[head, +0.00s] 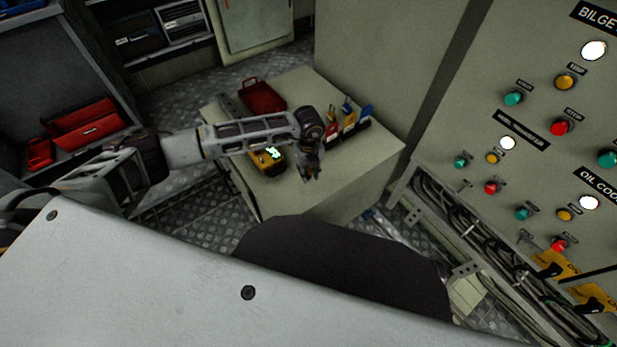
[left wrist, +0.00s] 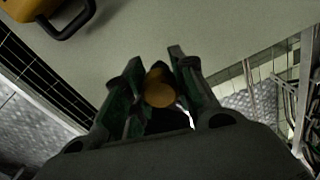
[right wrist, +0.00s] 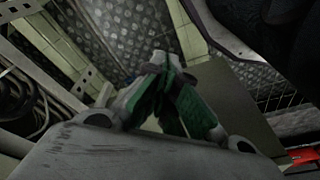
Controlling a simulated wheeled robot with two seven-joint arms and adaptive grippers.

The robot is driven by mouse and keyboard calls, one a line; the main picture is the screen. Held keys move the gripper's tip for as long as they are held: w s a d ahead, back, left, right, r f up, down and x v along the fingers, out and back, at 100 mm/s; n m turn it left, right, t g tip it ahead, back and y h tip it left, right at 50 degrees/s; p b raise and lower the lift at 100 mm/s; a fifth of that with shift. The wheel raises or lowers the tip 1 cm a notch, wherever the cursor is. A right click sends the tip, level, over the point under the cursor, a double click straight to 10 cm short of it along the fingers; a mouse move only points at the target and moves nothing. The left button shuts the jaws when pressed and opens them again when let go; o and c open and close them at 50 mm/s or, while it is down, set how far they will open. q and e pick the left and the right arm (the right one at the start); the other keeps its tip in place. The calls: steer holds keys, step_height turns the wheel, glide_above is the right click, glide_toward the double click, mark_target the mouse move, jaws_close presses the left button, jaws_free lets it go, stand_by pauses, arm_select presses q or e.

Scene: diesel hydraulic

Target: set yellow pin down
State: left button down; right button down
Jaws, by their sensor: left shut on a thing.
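The yellow pin (left wrist: 160,90) shows in the left wrist view as a round, dull yellow end between the two fingers of my left gripper (left wrist: 158,88). The gripper is shut on it. In the head view my left gripper (head: 311,172) is over the front part of the cabinet top (head: 345,178), and the pin is too small to make out there. I cannot tell whether the pin touches the top. My right gripper (right wrist: 165,85) shows in the right wrist view with its green-padded fingertips together and nothing visible between them, away from the cabinet top.
A yellow device with a lit green display (head: 268,158) stands just left of my left gripper. A red case (head: 262,97) lies at the back. A rack with red, yellow and blue items (head: 350,122) is along the back right edge. The front right of the top is clear.

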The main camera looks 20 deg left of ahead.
mark_target(309, 177)
arm_select(q)
steer(key=shift+f, duration=0.5)
steer(key=shift+f+b, duration=0.4)
steer(key=shift+f, duration=1.05)
arm_select(e)
steer(key=shift+a+r, duration=0.15)
steer(key=shift+r, duration=0.3)
arm_select(q)
steer(key=c, duration=1.2)
jaws_free()
steer(key=shift+o, duration=0.2)
arm_select(e)
steer(key=shift+r, duration=0.1)
steer(key=shift+w+r, duration=0.1)
steer(key=shift+w, duration=0.05)
